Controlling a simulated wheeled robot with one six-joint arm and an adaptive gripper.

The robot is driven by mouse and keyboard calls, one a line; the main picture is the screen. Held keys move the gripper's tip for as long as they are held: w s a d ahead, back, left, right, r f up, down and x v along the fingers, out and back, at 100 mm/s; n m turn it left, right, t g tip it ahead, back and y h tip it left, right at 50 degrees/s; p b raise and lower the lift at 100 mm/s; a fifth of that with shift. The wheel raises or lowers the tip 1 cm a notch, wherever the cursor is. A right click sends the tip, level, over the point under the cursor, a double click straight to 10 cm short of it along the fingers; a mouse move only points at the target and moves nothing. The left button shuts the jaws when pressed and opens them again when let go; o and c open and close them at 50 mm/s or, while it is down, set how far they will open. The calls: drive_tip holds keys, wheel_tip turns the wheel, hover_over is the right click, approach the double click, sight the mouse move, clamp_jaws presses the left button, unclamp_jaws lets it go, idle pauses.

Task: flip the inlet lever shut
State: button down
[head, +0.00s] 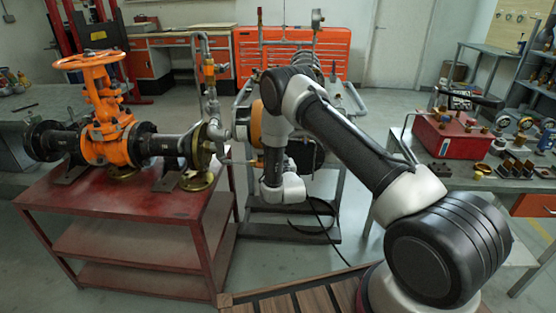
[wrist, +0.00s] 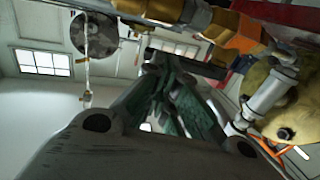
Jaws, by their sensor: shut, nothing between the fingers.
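The orange gate valve (head: 105,125) with its handwheel (head: 90,60) stands on a red cart, between dark flanged pipes. At its right end is a brass-coloured flange (head: 201,147) with grey upright piping and an orange fitting (head: 209,72). A thin rod (head: 240,162) sticks out rightward from the flange area; I cannot tell whether it is the inlet lever. My gripper (wrist: 152,68) is shut and empty in the wrist view, its dark fingers pointing away. Brass fittings (wrist: 205,18) cross above the fingers; an orange part (wrist: 243,40) and the flange (wrist: 292,108) are to their right. Contact is unclear.
The red cart top (head: 110,195) is at left. A grey wheeled stand (head: 290,228) is behind my arm. A right-hand bench carries a red box (head: 450,135) and loose fittings. An orange tool cabinet (head: 300,52) is at the back. Open floor lies between.

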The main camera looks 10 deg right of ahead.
drive_tip(key=w+n+y, duration=0.1)
drive_tip(key=y, duration=0.1)
drive_tip(key=d+n+y, duration=0.1)
drive_tip(key=y, duration=0.1)
drive_tip(key=shift+w+d+n, duration=0.1)
drive_tip(key=shift+w+n, duration=0.3)
drive_tip(key=w+n+g+y, duration=0.1)
drive_tip(key=y, duration=0.1)
drive_tip(key=w+n+g+y, duration=0.1)
drive_tip(key=n+y, duration=0.1)
drive_tip(key=y, duration=0.1)
drive_tip(key=shift+w+d+n+g+y, duration=0.15)
drive_tip(key=shift+w+n+g+y, duration=0.05)
drive_tip(key=shift+n+g+y, duration=0.1)
drive_tip(key=w+n+g+y, duration=0.1)
drive_tip(key=n+g+y, duration=0.1)
drive_tip(key=w+a+n+g+y, duration=0.1)
drive_tip(key=n+g+y, duration=0.1)
drive_tip(key=w+n+g+y, duration=0.1)
drive_tip(key=g+y, duration=0.1)
drive_tip(key=shift+w+a+n, duration=0.2)
drive_tip(key=shift+w+n, duration=0.05)
drive_tip(key=shift+n, duration=0.15)
